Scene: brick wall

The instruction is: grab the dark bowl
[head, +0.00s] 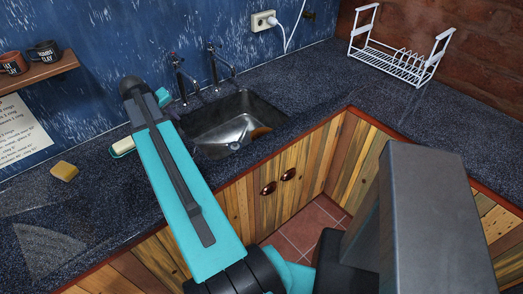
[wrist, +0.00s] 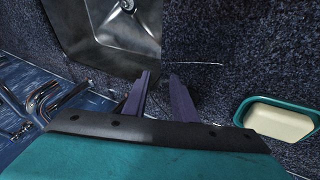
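I cannot clearly make out a dark bowl in either view. A small brown, curved thing (head: 260,132) shows at the right end of the metal sink (head: 222,138) in the head view; I cannot tell whether it is part of a bowl. In the wrist view my gripper (wrist: 160,78) has its two purple fingers apart with nothing between them. It is over the dark counter beside the sink, between the taps and the soap dish. In the head view my teal arm hides the fingers and part of the sink's left side.
A teal dish with pale soap (wrist: 280,122) lies right of the fingers in the wrist view. Taps (wrist: 45,100) stand at left. A yellow sponge (head: 64,171) is on the left counter, mugs (head: 45,50) on a shelf. A white rack (head: 400,55) stands back right; counter between is clear.

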